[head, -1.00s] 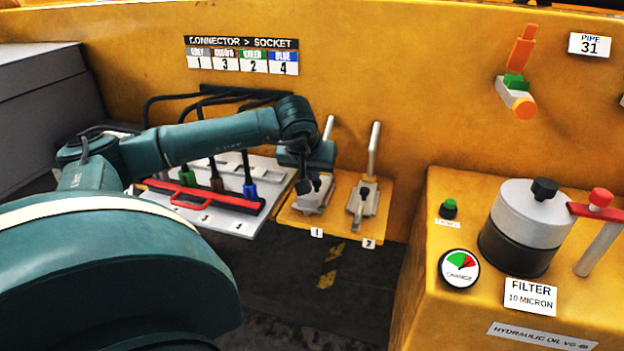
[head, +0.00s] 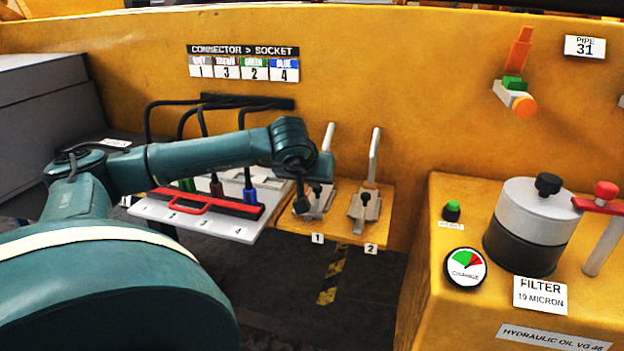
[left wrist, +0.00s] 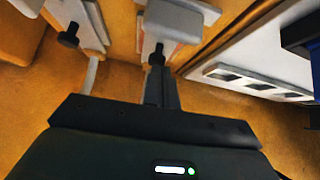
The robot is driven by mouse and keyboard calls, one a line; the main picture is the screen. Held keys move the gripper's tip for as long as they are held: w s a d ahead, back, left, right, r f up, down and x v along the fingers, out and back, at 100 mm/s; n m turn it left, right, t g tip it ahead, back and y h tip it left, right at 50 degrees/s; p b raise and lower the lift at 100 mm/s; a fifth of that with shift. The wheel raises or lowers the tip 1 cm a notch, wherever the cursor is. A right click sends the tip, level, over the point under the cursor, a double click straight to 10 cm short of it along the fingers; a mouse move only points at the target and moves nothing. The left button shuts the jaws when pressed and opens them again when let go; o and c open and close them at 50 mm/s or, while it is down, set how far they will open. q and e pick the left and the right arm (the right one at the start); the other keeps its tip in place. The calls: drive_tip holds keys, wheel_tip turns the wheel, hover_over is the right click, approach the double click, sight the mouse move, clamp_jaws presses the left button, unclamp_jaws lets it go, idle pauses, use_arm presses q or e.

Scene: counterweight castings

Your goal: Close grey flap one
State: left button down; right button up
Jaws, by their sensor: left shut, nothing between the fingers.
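Grey flap one (head: 322,205) is the grey metal piece behind label 1 (head: 317,238) on the yellow shelf. It has a black knob, and a pale handle (head: 329,136) stands up behind it. My left gripper (head: 300,205) is shut and empty, with its dark fingertips at the left side of the flap. In the left wrist view the closed fingers (left wrist: 157,58) overlap the lower edge of a grey block (left wrist: 178,22) that looks like part of flap one. Contact cannot be told. My wrist hides part of the flap's back. My right gripper is out of view.
Similar grey flap two (head: 364,205), with an upright handle, stands close on the right. A white connector board (head: 215,222) with a red handle (head: 190,202) and cabled plugs lies to the left. The yellow filter housing (head: 425,265) stands at the right.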

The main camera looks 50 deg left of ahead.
use_arm(q)
drive_tip(key=p+v, duration=0.1)
drive_tip(key=v, duration=1.2)
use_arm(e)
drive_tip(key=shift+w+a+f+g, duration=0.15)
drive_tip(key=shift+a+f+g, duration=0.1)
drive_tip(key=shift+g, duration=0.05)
